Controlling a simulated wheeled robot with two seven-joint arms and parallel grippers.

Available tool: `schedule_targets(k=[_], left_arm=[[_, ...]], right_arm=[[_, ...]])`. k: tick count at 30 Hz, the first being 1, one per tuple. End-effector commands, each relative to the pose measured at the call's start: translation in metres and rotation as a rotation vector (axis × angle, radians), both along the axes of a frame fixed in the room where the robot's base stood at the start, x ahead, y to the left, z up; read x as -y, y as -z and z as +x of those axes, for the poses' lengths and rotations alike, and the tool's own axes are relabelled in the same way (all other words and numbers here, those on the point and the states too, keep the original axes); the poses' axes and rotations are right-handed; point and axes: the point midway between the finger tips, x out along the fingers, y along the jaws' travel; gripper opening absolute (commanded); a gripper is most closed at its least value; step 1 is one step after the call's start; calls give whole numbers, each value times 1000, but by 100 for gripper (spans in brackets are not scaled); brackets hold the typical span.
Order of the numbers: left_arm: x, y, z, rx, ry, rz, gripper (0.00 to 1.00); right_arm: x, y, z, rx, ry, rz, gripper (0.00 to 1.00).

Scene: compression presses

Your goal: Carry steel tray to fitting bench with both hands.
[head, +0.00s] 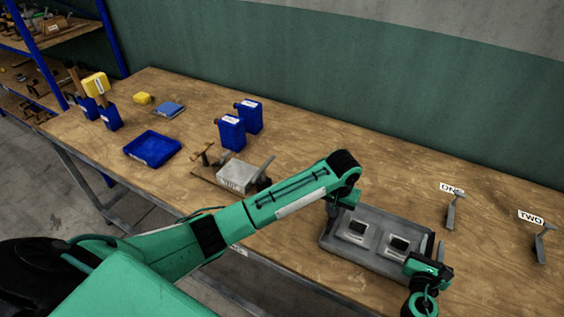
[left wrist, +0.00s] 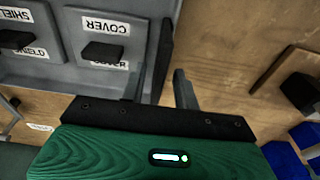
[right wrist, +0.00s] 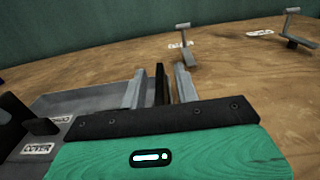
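The grey steel tray (head: 335,243) lies on the wooden bench at the right. Two dark pieces sit in it, one by a COVER label (left wrist: 103,51) and one by a SHIELD label (left wrist: 17,40). My left gripper (left wrist: 161,80) is open at one tray end, with a finger on each side of the dark end wall (left wrist: 164,45); in the head view its fingers are mostly hidden by my arm. My right gripper (right wrist: 160,85) is open at the other end, with the dark upright edge between its fingers; it also shows in the head view (head: 433,247).
Metal brackets stand by the ONE (head: 451,212) and TWO (head: 541,245) labels at right. A grey block fixture (head: 236,177), blue bottles (head: 231,134) and a blue bin (head: 152,149) are on the left. Bare wood lies between tray and brackets. No label marks the fitting bench.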

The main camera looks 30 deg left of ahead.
Motion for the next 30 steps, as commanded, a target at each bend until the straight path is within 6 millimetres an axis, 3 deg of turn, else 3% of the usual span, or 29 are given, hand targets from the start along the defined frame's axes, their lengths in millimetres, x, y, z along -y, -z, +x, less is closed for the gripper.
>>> schedule_targets(k=[9,15,23,30], left_arm=[[0,-65,-7,5,1,-2,31],[0,-98,-11,4,-1,0,31],[0,-111,-14,1,-1,1,31],[-1,-111,-13,1,-1,1,31]], right_arm=[[-1,0,0,0,-1,0,31],[-1,0,0,0,-1,0,31],[0,0,-6,0,-1,0,31],[0,2,-45,-3,-2,-1,31]])
